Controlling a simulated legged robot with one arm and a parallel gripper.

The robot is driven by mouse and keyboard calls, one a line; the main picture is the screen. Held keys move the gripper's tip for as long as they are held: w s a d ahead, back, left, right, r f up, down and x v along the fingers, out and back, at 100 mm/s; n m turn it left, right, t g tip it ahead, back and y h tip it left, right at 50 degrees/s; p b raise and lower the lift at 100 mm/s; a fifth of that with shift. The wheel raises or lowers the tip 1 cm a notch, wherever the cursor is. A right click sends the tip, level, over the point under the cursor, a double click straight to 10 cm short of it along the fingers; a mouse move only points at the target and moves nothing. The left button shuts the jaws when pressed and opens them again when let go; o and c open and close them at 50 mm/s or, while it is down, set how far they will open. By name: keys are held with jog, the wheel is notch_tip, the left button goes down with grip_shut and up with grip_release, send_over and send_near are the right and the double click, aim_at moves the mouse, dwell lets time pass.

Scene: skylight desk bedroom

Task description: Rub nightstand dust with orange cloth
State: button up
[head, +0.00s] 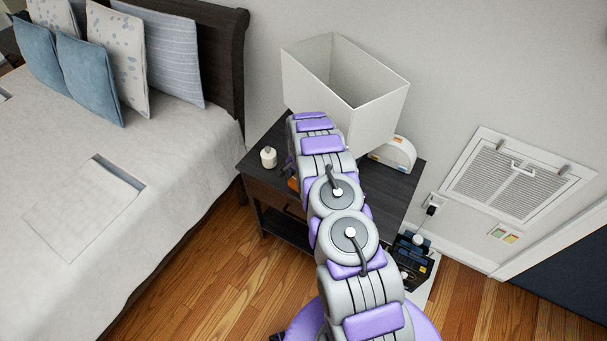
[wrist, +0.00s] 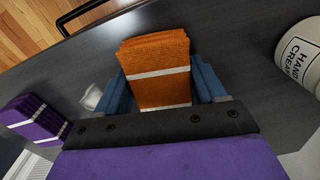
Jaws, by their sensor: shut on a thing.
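The dark wood nightstand (head: 402,182) stands beside the bed, and its top fills much of the wrist view (wrist: 240,50). My gripper (wrist: 163,80) has its blue fingers on both sides of a folded orange cloth (wrist: 157,52) with white stripes. The cloth is over the nightstand top; I cannot tell whether it touches. In the head view only an orange sliver (head: 293,184) shows beside my arm, which hides the gripper. A small pale patch (wrist: 92,97) lies left of the cloth; I cannot tell whether it is dust.
A white hand cream jar (wrist: 301,54) stands on the nightstand, also in the head view (head: 268,157). A folded purple cloth (wrist: 36,117) is left in the wrist view. A large white lampshade (head: 345,88) and a white arched object (head: 395,154) stand toward the wall. The bed (head: 130,190) is left.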

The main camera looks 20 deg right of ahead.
jog(key=shift+s+a+f+p, duration=0.2)
jog(key=shift+s+a+p, duration=0.15)
jog(key=shift+s+a, duration=0.55)
jog(key=shift+w, duration=0.1)
jog(key=shift+w+d+r+p, duration=0.15)
jog(key=shift+r+p, duration=0.25)
jog(key=shift+r, duration=0.9)
jog(key=shift+w+a+r+p, duration=0.1)
jog(key=shift+r+p, duration=0.3)
jog(key=shift+r, duration=1.45)
jog(key=shift+d, duration=0.1)
jog(key=shift+s+r+p, duration=0.1)
jog(key=shift+r+p, duration=0.65)
jog(key=shift+r, duration=0.75)
